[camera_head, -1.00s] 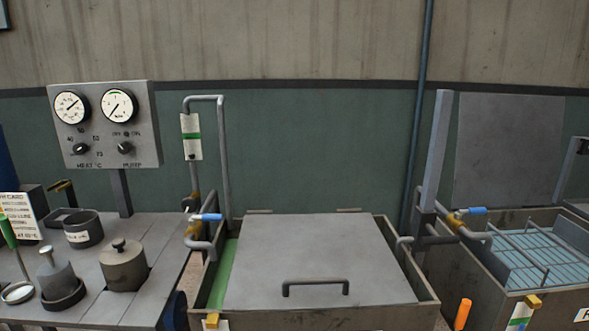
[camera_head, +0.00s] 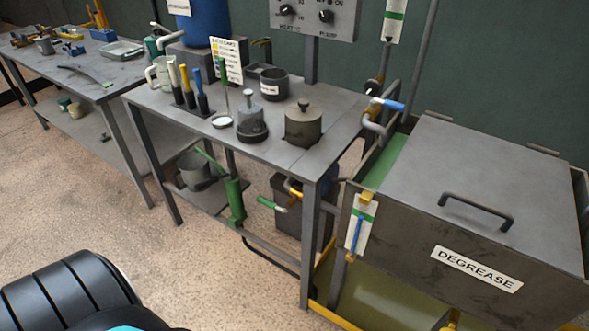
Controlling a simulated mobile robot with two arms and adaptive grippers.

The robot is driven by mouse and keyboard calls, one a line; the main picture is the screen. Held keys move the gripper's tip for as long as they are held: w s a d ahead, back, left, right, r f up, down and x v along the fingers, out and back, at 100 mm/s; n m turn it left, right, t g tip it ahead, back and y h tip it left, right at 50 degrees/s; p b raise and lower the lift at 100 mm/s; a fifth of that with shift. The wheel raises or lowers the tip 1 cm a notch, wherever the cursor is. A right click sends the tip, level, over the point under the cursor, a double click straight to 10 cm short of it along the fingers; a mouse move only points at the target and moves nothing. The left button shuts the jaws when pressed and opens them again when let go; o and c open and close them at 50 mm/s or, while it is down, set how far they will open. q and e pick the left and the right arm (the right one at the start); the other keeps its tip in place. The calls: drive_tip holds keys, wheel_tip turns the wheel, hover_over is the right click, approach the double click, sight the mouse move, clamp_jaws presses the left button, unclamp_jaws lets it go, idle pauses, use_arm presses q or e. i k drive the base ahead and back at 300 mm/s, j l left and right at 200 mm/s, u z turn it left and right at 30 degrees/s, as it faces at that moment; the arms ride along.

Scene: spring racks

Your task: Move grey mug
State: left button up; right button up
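A small grey cup-like thing (camera_head: 44,46) stands on the far-left table; it is too small to tell whether it is a grey mug. A pale mug-shaped vessel with a handle (camera_head: 158,73) stands at the left end of the nearer table, beside several coloured-handled tools. Neither of my grippers shows in the head view.
The nearer table (camera_head: 325,142) holds a lidded grey pot (camera_head: 305,123), a dark labelled pot (camera_head: 272,85) and a weight-like piece (camera_head: 251,120). A lidded tank marked DEGREASE (camera_head: 475,268) stands at the right. The floor (camera_head: 170,265) in front is mostly clear.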

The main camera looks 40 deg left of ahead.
sight(194, 168)
drive_tip(key=u, duration=1.9)
drive_tip(key=i+j+z, duration=0.25)
drive_tip(key=z, duration=0.2)
drive_tip(key=i+j+z, duration=0.25)
drive_tip(key=z, duration=0.2)
